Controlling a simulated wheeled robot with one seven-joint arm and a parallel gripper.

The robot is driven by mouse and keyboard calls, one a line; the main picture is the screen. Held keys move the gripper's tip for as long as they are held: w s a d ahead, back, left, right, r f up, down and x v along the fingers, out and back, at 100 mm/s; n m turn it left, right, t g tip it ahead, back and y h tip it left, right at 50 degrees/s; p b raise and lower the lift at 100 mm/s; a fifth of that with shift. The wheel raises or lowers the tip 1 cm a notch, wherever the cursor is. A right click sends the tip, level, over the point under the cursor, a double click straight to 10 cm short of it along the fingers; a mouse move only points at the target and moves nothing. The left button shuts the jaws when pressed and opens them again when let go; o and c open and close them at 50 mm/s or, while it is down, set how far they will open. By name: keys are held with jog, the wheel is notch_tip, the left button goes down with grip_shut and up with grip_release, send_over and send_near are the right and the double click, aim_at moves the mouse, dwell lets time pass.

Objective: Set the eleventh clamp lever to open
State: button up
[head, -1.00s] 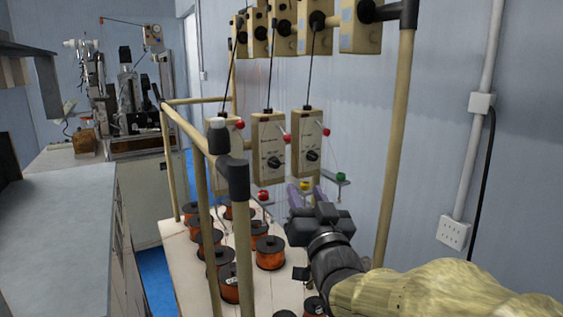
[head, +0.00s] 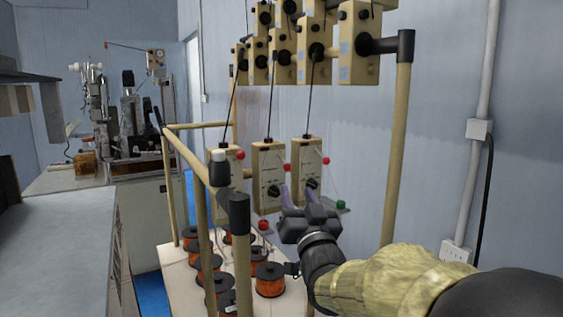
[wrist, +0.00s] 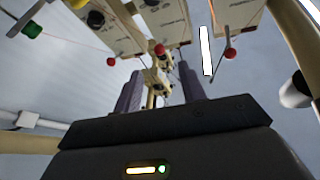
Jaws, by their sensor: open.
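Three beige tension boxes hang in a row in the head view: a left box (head: 227,172), a middle box (head: 268,178) and a right box (head: 307,172). Each has a dark knob and a thin rod rising from its top. Red balls sit beside them, one at the right box (head: 326,161). My gripper (head: 284,200) is open and empty, just below and in front of the middle and right boxes. The wrist view looks up between its purple-grey fingers (wrist: 160,90) at the boxes. I cannot tell which part is the eleventh clamp lever.
A beige tube frame (head: 397,150) with a near black-capped post (head: 240,215) surrounds the boxes. More beige boxes (head: 357,45) line its top. Copper wire spools (head: 270,280) stand on the board below. A green ball (head: 341,204) sits right of my gripper.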

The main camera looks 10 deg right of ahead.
aim_at(288, 170)
jog(key=p+x, duration=0.3)
jog(key=x, duration=0.7)
jog(key=shift+w+a+p, duration=0.1)
jog(key=shift+w+p, duration=0.15)
jog(key=shift+p, duration=0.05)
grip_shut()
